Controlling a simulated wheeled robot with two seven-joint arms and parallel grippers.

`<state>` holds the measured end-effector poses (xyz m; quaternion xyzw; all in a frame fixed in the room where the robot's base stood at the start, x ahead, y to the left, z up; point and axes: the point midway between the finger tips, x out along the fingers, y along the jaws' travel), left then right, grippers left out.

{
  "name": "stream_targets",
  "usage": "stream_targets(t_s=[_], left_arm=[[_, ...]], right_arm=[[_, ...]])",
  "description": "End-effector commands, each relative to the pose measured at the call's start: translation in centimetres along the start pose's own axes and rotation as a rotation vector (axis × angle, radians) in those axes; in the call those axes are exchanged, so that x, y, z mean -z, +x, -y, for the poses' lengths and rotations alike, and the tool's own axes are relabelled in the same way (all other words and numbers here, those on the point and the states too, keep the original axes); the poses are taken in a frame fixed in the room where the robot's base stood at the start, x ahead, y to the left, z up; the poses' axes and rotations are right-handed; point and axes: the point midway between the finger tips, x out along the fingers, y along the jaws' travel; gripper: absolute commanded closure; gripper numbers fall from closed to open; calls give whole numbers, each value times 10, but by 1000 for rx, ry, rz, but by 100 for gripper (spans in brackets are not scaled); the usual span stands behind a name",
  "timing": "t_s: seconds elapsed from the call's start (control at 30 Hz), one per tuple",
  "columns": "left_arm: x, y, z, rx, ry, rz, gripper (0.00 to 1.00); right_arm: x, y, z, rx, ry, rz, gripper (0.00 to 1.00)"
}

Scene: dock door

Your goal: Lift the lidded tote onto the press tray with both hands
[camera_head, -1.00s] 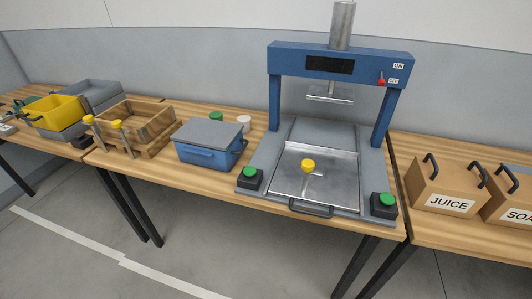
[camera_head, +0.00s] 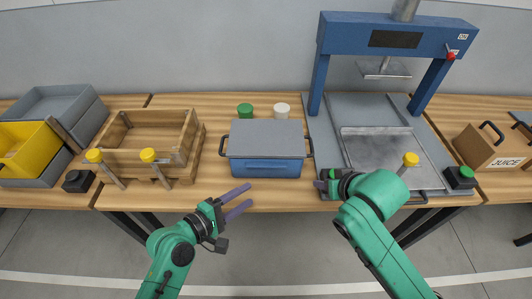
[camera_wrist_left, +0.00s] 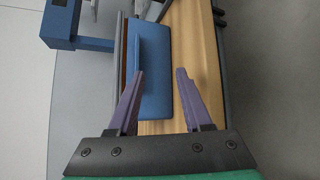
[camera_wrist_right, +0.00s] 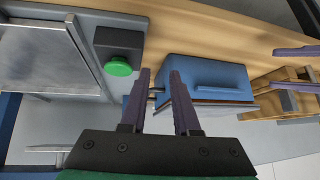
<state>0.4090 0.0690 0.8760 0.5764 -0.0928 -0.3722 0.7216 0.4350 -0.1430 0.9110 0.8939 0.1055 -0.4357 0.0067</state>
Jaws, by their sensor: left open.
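The tote (camera_head: 265,168) is blue with a grey lid (camera_head: 265,132) and stands upright on the wooden bench, left of the press. Dark handles stick out at its left (camera_head: 222,146) and right (camera_head: 309,147) ends. The metal press tray (camera_head: 370,150) lies empty under the press. My left gripper (camera_head: 250,196) is open and empty, in front of the tote and apart from it; its fingers also show in the left wrist view (camera_wrist_left: 160,72). My right gripper (camera_head: 322,180) is near the tote's front right corner, fingers apart and empty (camera_wrist_right: 160,72). The right handle shows beyond them in the right wrist view.
The blue press (camera_head: 395,38) stands over the tray. Green buttons (camera_head: 460,176) flank it. A yellow knob (camera_head: 410,159) stands by the tray. A wooden crate (camera_head: 150,140) sits left of the tote. A green jar (camera_head: 245,110) and white jar (camera_head: 282,109) stand behind it.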

Motion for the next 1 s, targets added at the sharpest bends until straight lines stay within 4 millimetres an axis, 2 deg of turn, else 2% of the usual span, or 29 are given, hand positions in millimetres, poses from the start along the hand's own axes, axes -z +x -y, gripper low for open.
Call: stream_targets(t_s=[0.03,0.07,0.1,0.17,0.2,0.3,0.4,0.5,0.77,0.87,1.0], left_arm=[[-2,5,-14,-109,-235,20,50],[-1,7,-24,-187,-415,36,50],[4,7,-36,-292,-670,61,50],[19,3,-48,-451,-1080,106,50],[34,-2,-50,-554,-1344,135,50],[68,-14,-39,-778,-1859,192,50],[87,-22,-25,-912,-2112,222,50],[92,-25,-21,-950,-2176,231,50],[93,-23,-23,-947,-2171,233,50],[98,-17,-27,-947,-2169,235,50],[111,1,-39,-947,-2166,236,50]], right_arm=[[18,-3,4,1,-4,-33,70],[28,-4,6,4,2,-51,70],[40,-6,9,6,15,-70,70],[55,-8,9,1,43,-93,70],[64,-10,6,-5,68,-106,70],[79,-14,-4,-26,134,-124,70],[86,-16,-12,-38,178,-132,70],[87,-16,-13,-40,191,-133,70],[87,-14,-13,-39,191,-133,70],[88,-5,-13,-37,193,-132,70],[91,19,-14,-39,193,-132,70]])
